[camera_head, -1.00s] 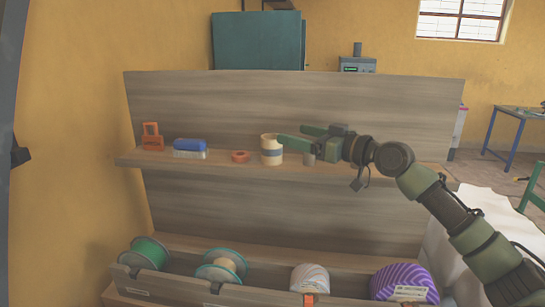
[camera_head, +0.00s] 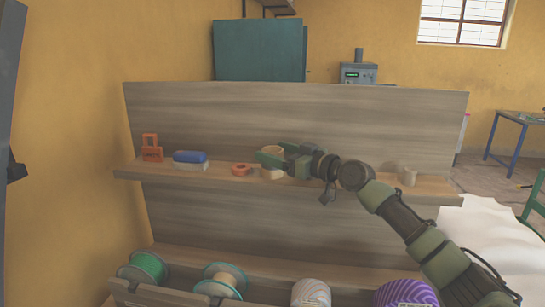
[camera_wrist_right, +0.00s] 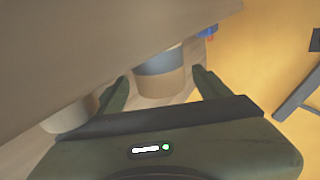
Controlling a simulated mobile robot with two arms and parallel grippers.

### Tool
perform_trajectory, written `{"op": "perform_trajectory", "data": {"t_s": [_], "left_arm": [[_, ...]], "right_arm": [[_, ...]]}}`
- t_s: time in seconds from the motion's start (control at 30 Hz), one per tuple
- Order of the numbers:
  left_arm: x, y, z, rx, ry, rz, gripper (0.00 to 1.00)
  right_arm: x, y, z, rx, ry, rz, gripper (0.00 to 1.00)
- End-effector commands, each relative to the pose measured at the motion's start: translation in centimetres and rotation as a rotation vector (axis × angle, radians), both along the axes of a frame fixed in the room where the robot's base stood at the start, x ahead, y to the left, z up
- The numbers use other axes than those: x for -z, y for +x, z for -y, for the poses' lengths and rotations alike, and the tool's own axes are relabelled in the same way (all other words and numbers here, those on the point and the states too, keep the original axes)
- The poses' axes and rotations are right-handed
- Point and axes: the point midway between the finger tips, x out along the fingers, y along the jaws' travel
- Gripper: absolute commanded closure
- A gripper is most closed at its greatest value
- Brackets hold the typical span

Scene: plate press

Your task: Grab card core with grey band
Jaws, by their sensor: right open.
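The card core with a grey band (camera_head: 273,174) stands upright on the shelf, partly hidden behind my right gripper (camera_head: 265,159). In the right wrist view the core (camera_wrist_right: 160,82) is tan with a blue-grey band. It stands between the two spread fingertips of my right gripper (camera_wrist_right: 160,76), which is open; I cannot tell whether a finger touches it. My left gripper is not in view.
An orange tape roll (camera_head: 241,170), a blue brush (camera_head: 190,160) and an orange item (camera_head: 152,148) sit left on the shelf. A plain core (camera_head: 408,175) stands at right. Another pale core (camera_wrist_right: 68,117) shows beside a finger. Spools lie in the trough below.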

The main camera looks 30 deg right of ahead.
Motion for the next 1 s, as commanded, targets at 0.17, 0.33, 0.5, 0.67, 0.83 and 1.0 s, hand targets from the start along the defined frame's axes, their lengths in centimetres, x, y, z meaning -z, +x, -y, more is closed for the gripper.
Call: {"op": "perform_trajectory", "data": {"t_s": [0.17, 0.33, 0.5, 0.67, 0.83, 1.0], "left_arm": [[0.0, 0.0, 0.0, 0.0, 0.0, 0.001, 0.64], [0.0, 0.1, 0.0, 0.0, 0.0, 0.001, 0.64], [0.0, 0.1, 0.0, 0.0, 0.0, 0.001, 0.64], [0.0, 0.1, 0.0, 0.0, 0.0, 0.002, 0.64], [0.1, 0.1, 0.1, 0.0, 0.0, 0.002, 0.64], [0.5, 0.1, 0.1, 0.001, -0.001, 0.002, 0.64]], "right_arm": [[0.1, 0.1, -0.1, 0.0, -0.001, 0.001, 0.23], [0.1, 0.1, 0.0, 0.0, 0.0, 0.0, 0.56], [0.0, 0.1, 0.0, 0.0, 0.0, 0.0, 0.88], [0.1, 0.1, 0.0, 0.0, 0.0, 0.0, 0.88], [-0.6, 0.1, 0.0, -0.001, 0.001, 0.003, 0.88], [-2.9, 0.1, 0.0, 0.0, 0.0, 0.007, 0.88]]}}
